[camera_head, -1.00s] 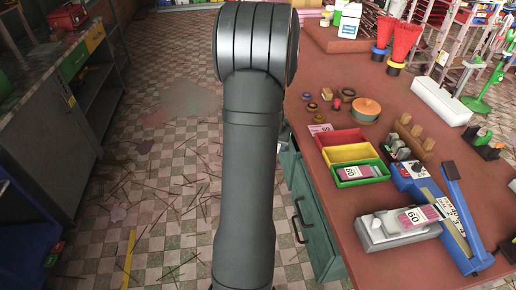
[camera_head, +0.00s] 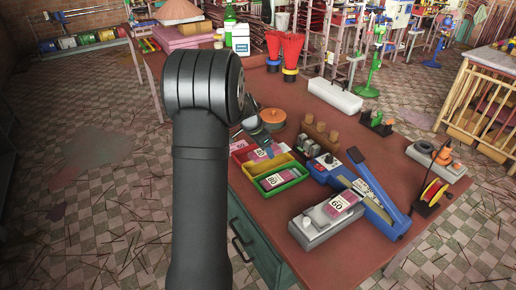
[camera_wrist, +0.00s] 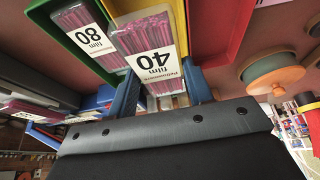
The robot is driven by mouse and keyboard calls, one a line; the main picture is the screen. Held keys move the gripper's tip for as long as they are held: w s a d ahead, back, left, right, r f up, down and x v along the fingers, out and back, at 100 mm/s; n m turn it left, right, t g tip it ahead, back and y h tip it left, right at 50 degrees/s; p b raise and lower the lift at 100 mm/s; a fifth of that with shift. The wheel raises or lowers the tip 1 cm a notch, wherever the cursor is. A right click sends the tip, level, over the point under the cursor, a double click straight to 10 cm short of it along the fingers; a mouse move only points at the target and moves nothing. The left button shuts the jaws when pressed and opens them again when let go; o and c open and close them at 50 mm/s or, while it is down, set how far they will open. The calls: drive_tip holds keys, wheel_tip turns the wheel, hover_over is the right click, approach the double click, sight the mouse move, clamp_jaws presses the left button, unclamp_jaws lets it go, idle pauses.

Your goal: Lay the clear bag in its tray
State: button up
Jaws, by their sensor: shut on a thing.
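My gripper (camera_wrist: 162,88) is shut on a clear bag (camera_wrist: 150,46) of pink sticks, labelled "40 film". The bag lies between its blue fingers in the wrist view. In the head view, my gripper (camera_head: 262,138) is partly behind my arm. The held bag (camera_head: 264,153) is over the red tray (camera_head: 240,146) and yellow tray (camera_head: 286,160). The yellow tray (camera_wrist: 110,8) is directly behind it in the wrist view. I cannot tell whether the bag touches a tray. The green tray (camera_head: 299,175) holds another bag (camera_head: 274,182), marked 80.
A grey machine (camera_head: 318,228) with a bag (camera_head: 341,205) marked 60 on it stands at the front. A blue sealer (camera_head: 378,208) is right of the trays. Bare table lies at the front right.

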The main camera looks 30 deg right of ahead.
drive_tip(key=shift+f, duration=3)
drive_tip(key=o, duration=1)
drive_tip(key=shift+o, duration=0.4)
drive_tip(key=shift+w+r, duration=0.15)
drive_tip(key=shift+r, duration=3.85)
